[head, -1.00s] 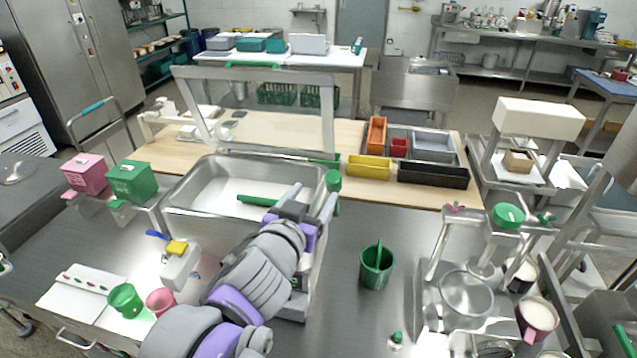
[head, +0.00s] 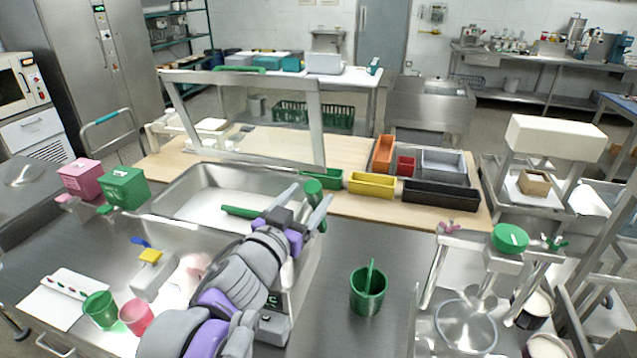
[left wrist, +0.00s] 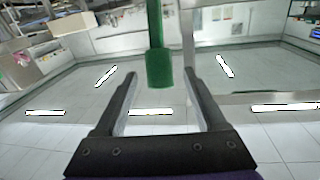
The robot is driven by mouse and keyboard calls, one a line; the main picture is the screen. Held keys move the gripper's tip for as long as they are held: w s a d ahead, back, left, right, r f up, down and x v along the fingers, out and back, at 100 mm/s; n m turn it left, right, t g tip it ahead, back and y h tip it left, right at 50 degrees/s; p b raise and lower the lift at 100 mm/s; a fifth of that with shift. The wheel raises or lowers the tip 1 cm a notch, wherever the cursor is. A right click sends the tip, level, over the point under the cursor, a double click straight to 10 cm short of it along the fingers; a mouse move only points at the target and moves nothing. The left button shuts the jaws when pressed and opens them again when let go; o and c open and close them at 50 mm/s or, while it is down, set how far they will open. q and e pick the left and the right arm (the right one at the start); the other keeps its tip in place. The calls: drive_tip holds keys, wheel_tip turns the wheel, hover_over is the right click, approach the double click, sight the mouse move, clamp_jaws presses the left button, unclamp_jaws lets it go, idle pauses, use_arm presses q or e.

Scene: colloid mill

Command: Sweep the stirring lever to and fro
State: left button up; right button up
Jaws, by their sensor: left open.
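The stirring lever appears to be the green handle (head: 313,187) at the right end of the steel basin (head: 180,195). A green bar (head: 240,212) also shows over the basin; whether it joins the handle is hidden by my arm. My left gripper (head: 302,207) is open at the handle, one finger on each side. In the left wrist view the green handle (left wrist: 158,68) stands between the fingertips (left wrist: 159,76), with gaps on both sides. My right gripper is not in view.
A green cup (head: 368,291) stands on the steel table right of the basin. Yellow (head: 371,183) and black (head: 435,197) bins lie behind. A steel stand with a green knob (head: 509,238) is at right. Green and pink boxes (head: 80,179) stand at left.

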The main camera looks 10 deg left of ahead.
sight(320, 184)
use_arm(q)
drive_tip(key=w, duration=0.2)
drive_tip(key=w+d, duration=0.1)
drive_tip(key=w, duration=0.2)
drive_tip(key=shift+w, duration=0.35)
clamp_jaws()
idle(1.2)
